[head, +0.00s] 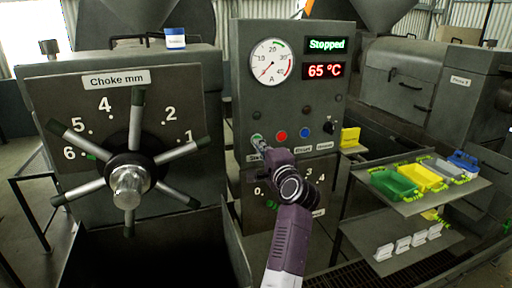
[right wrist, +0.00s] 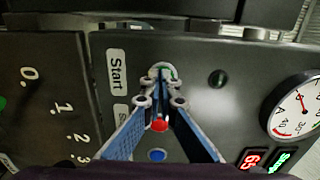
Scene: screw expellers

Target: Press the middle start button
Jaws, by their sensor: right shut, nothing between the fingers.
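The control panel (head: 246,90) in the middle carries a green start button (head: 257,138) at the left end of its button row. In the right wrist view this button (right wrist: 166,69) sits beside the label "Start" (right wrist: 117,72) and is partly hidden by my fingers. My right gripper (head: 260,145) is shut and empty, its tips at the green button. In the right wrist view its fingertips (right wrist: 160,80) overlap the button's near edge; I cannot tell whether they touch it. The display (head: 326,44) reads "Stopped". My left gripper is not in view.
A red button (head: 281,135), a blue button (head: 305,132) and a black knob (head: 328,127) lie right of the green one. A choke wheel (head: 128,172) with long spokes stands at left. A shelf (head: 408,207) with coloured trays stands at right.

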